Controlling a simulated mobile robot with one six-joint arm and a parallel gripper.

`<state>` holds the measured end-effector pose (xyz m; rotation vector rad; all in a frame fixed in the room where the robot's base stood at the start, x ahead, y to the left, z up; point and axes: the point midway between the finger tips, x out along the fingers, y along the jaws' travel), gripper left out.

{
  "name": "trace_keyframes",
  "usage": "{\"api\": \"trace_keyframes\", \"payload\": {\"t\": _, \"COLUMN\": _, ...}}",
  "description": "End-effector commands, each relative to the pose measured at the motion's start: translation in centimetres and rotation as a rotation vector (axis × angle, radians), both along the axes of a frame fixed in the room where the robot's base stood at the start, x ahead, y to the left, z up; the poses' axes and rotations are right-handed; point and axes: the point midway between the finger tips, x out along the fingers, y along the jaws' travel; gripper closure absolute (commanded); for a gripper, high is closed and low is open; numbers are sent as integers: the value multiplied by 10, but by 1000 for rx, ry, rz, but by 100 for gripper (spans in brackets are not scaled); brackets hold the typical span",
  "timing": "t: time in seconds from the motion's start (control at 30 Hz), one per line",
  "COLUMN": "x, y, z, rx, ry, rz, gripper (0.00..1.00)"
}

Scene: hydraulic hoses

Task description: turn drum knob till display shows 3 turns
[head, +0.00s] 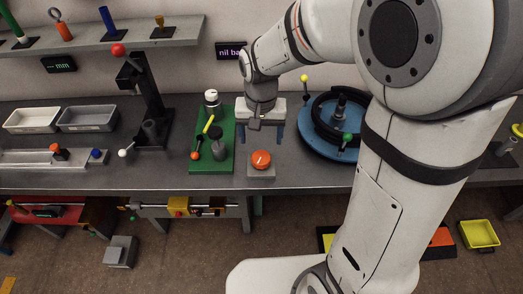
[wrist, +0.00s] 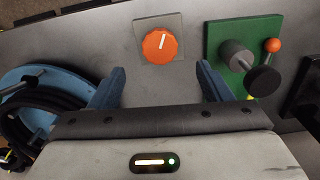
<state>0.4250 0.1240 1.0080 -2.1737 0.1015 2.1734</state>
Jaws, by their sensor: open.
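The drum (head: 341,120) is a black hose coil on a round blue base, right of my gripper in the head view. A green ball knob (head: 347,137) stands at its right front, and a yellow ball (head: 304,78) on a stick is at its back left. My gripper (head: 259,132) is open and empty, pointing down, left of the drum. In the wrist view the blue fingers (wrist: 159,85) are apart, with part of the blue base (wrist: 38,78) at the left. A display (head: 231,50) reads "nil ba", its right end hidden by my arm. I see no turns count.
An orange dial (head: 261,159) on a grey plate sits just in front of my gripper; it also shows in the wrist view (wrist: 160,45). A green board (head: 227,160) with fittings lies left. Another display (head: 59,64) reads "-- mm".

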Motion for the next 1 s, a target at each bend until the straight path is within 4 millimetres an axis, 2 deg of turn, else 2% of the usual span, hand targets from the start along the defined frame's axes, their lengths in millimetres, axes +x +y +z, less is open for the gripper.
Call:
{"api": "trace_keyframes", "payload": {"t": 0.1, "x": 0, "y": 0, "z": 0, "rx": 0, "ry": 1, "rz": -116, "gripper": 28}}
{"api": "trace_keyframes", "payload": {"t": 0.27, "x": -1, "y": 0, "z": -8, "rx": -1, "ry": 3, "rz": -166, "gripper": 28}}
{"api": "trace_keyframes", "payload": {"t": 0.7, "x": -1, "y": 0, "z": -70, "rx": -1, "ry": 3, "rz": -164, "gripper": 28}}
{"api": "trace_keyframes", "payload": {"t": 1.0, "x": 0, "y": 0, "z": -79, "rx": 0, "ry": 0, "rz": -164, "gripper": 28}}
